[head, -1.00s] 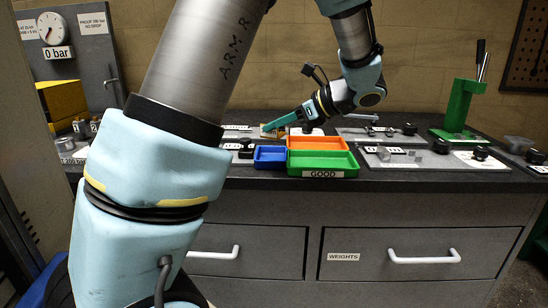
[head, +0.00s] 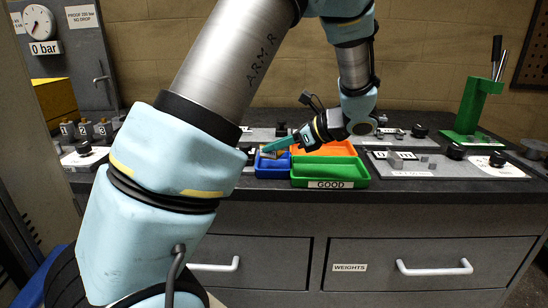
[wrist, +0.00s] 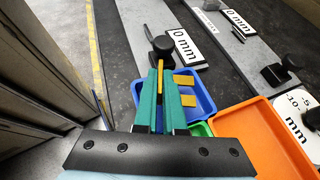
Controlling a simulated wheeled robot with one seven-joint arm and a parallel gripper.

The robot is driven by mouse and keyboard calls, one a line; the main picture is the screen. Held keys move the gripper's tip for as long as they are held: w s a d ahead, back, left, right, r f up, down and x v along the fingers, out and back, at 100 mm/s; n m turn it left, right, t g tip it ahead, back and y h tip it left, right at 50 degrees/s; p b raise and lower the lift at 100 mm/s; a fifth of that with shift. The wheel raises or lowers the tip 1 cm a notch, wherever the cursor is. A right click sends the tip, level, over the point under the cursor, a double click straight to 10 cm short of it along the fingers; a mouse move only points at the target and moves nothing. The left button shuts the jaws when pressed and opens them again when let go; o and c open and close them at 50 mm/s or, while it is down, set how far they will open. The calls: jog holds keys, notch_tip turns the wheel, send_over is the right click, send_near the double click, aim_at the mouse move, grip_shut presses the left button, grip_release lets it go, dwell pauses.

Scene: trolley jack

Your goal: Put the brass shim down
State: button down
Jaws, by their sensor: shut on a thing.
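My gripper (head: 268,149) reaches leftward over the blue tray (head: 272,172) on the bench. In the wrist view, its two teal fingers (wrist: 160,72) are shut on a thin brass shim (wrist: 160,82), seen edge-on between them. The fingers are over the left part of the blue tray (wrist: 204,100), which they partly hide. Brass-coloured pieces (wrist: 188,101) show in the tray to the right of the fingers. I cannot tell whether the held shim touches the tray.
The orange tray (head: 325,149) and the green tray marked GOOD (head: 330,171) adjoin the blue one. Plates with black knobs lie behind and to the right. A green press (head: 468,112) stands at right, a gauge cabinet (head: 75,50) at left.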

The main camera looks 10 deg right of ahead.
aim_at(277, 158)
jog(key=shift+f+p, duration=0.35)
jog(key=shift+f, duration=1.45)
jog(key=shift+f, duration=0.2)
jog(key=c, duration=1)
grip_release()
jog(key=shift+r, duration=0.1)
jog(key=shift+r, duration=0.1)
jog(key=shift+s+r, duration=0.1)
jog(key=b+v, duration=0.3)
jog(key=v, duration=0.7)
jog(key=shift+s+d, duration=0.15)
jog(key=shift+d, duration=0.2)
jog(key=shift+s+d+r, duration=0.35)
jog(key=shift+d, duration=0.05)
